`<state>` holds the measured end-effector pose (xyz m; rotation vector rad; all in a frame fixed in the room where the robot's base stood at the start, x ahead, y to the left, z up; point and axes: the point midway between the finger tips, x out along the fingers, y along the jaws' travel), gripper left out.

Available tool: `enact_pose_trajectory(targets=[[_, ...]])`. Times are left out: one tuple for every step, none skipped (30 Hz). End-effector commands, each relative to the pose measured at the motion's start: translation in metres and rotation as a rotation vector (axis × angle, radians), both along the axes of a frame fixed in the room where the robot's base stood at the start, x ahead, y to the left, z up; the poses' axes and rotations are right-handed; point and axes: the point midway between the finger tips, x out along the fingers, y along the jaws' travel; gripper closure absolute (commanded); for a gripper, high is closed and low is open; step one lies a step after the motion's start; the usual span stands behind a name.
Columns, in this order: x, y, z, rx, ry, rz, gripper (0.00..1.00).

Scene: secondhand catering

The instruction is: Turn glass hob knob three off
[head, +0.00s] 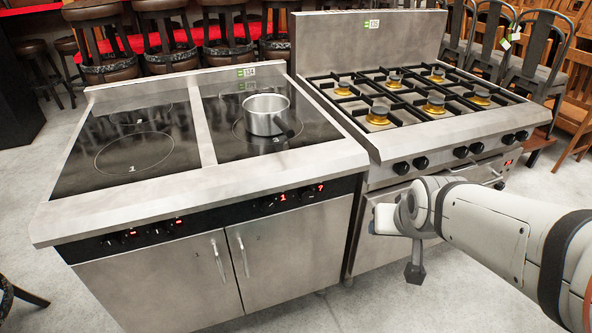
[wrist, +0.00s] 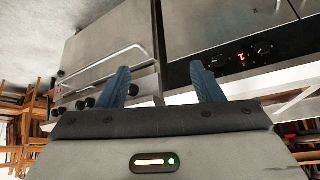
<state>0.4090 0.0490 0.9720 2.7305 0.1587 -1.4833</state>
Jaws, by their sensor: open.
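The glass hob (head: 190,165) stands at the left in the head view, with a steel pot (head: 266,115) on its zone marked 3. Small dark knobs and red displays line its front panel (head: 225,210). The right-hand displays (head: 283,198) show a lit 1 and what looks like a 7. Which knob is number three is too small to tell. In the wrist view, part of this panel (wrist: 230,60) shows at the upper right with knobs and a red digit. My gripper (wrist: 162,83) is open and empty, its blue fingers apart from the panel.
A gas range (head: 430,105) with several burners and front knobs stands right of the hob; my arm is in front of it. Its oven handle (wrist: 105,60) shows in the wrist view. Stools (head: 160,35) and chairs stand behind. Grey floor (head: 310,310) is clear in front.

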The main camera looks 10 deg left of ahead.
Motion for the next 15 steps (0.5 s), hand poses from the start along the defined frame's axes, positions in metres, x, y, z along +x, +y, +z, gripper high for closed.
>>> enact_pose_trajectory(targets=[[0.019,0.017,-0.037,0.015,-0.059,0.031,0.40],[0.030,0.027,-0.046,0.027,-0.102,0.046,0.40],[0.043,0.041,-0.057,0.046,-0.158,0.065,0.40],[0.053,0.052,-0.065,0.061,-0.199,0.081,0.40],[0.062,0.062,-0.073,0.076,-0.241,0.096,0.40],[0.073,0.077,-0.083,0.098,-0.296,0.114,0.40],[0.080,0.090,-0.091,0.119,-0.335,0.132,0.40],[0.087,0.102,-0.098,0.139,-0.376,0.149,0.40],[0.095,0.118,-0.109,0.166,-0.428,0.170,0.40],[0.100,0.130,-0.116,0.188,-0.467,0.186,0.40],[0.105,0.142,-0.123,0.210,-0.504,0.200,0.40],[0.110,0.158,-0.132,0.243,-0.556,0.220,0.40],[0.112,0.170,-0.137,0.267,-0.592,0.235,0.40],[0.114,0.181,-0.143,0.291,-0.625,0.248,0.40],[0.116,0.195,-0.150,0.322,-0.668,0.266,0.40]])
